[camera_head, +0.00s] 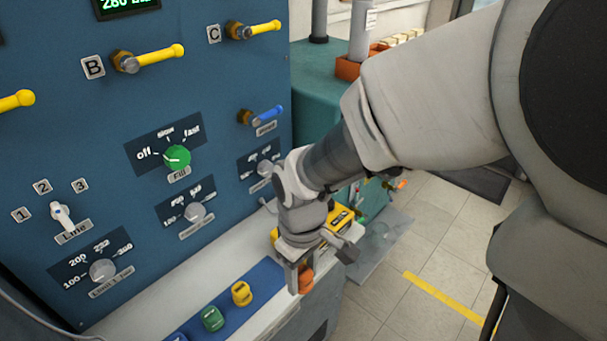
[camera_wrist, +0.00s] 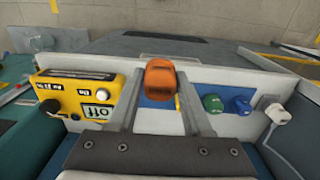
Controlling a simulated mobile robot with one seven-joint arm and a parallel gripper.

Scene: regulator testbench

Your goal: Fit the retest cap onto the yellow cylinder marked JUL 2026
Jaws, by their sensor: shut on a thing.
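My gripper (camera_head: 299,278) is at the right end of a white ledge in front of the blue panel. It is shut on an orange cap (camera_head: 306,281). In the wrist view the orange cap (camera_wrist: 160,82) sits between the two fingertips (camera_wrist: 160,75). I cannot tell whether the cap is clear of the blue strip (camera_wrist: 152,101) behind it. A yellow cap (camera_head: 241,293) and a green cap (camera_head: 213,318) stand on the strip in the head view. No yellow cylinder marked JUL 2026 is identifiable in either view.
A yellow box with controls (camera_wrist: 75,92) stands close beside my gripper on the ledge. The panel (camera_head: 75,140) carries knobs and yellow levers. Tiled floor (camera_head: 430,240) lies open at the right.

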